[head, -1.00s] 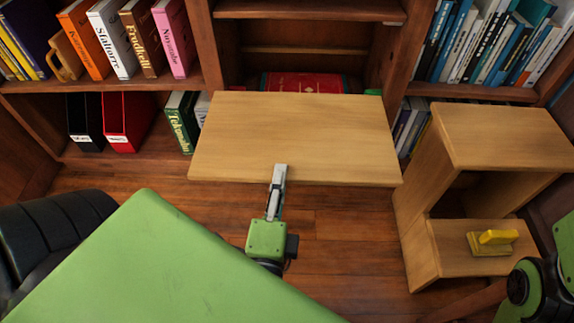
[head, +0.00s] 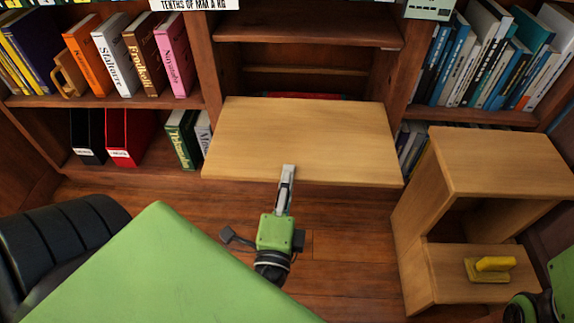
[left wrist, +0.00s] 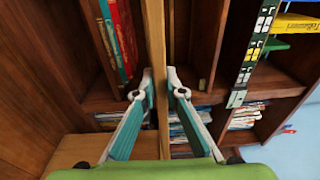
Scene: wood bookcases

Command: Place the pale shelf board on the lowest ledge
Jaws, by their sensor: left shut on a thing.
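The pale shelf board (head: 305,138) is level in front of the middle bay of the bookcase. My left gripper (head: 288,172) is shut on the middle of its near edge. In the left wrist view the board shows edge-on (left wrist: 157,40) between the two fingers (left wrist: 160,82). In the middle bay a narrow wooden rail (head: 305,71) runs below a fixed shelf (head: 308,32). The board hides the bay's lower part, so I cannot tell whether a lower ledge is there. My right gripper is out of view; only part of that arm shows at the right edge.
A red object (head: 300,95) shows just behind the board's far edge. Bookshelves stand on both sides, with red (head: 125,137) and black (head: 88,136) file boxes at left. A wooden stand (head: 500,165) holding a yellow-handled tool (head: 492,266) is close at right.

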